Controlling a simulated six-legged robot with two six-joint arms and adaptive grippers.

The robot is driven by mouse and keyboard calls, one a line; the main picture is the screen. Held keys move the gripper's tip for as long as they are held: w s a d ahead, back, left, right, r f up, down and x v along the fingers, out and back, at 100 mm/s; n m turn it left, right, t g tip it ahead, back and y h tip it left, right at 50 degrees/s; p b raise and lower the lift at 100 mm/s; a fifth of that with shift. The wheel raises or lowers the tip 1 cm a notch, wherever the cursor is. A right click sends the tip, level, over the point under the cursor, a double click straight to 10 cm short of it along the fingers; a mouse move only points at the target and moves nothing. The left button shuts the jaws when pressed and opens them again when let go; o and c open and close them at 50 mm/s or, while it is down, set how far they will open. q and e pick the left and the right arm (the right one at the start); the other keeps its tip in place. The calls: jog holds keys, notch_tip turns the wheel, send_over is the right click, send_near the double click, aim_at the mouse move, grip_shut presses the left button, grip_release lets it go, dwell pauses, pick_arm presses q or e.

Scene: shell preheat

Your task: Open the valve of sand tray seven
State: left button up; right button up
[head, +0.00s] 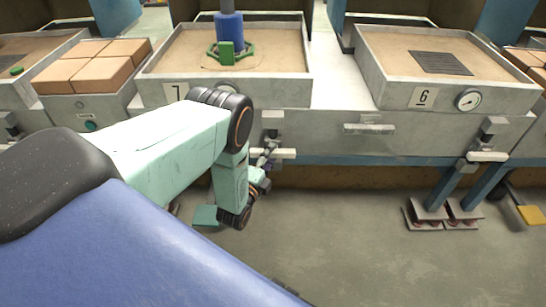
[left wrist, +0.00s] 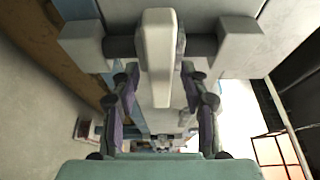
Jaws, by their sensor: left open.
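Sand tray seven (head: 300,88) is a grey box of sand with a "7" plate (head: 177,92) on its front. Its valve has a pale bar handle (head: 275,153) below the tray front, lying about level in the head view. The handle also shows large in the left wrist view (left wrist: 157,60), on a grey pivot between two blocks. My left gripper (head: 266,163) is at this handle, partly hidden by my arm. In the left wrist view its fingers (left wrist: 160,82) are open, one on each side of the handle, with gaps visible. My right gripper is not in view.
Tray six (head: 380,85), with a gauge (head: 468,100) and a similar handle (head: 487,156), stands to the right. A blue post with a green ring (head: 226,52) stands on tray seven's sand. Bricks (head: 92,67) lie to the left. The floor (head: 340,225) ahead is clear.

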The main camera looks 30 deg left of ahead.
pick_arm(q)
jog(key=shift+w+f, duration=0.1)
jog(key=shift+w, duration=0.8)
grip_shut()
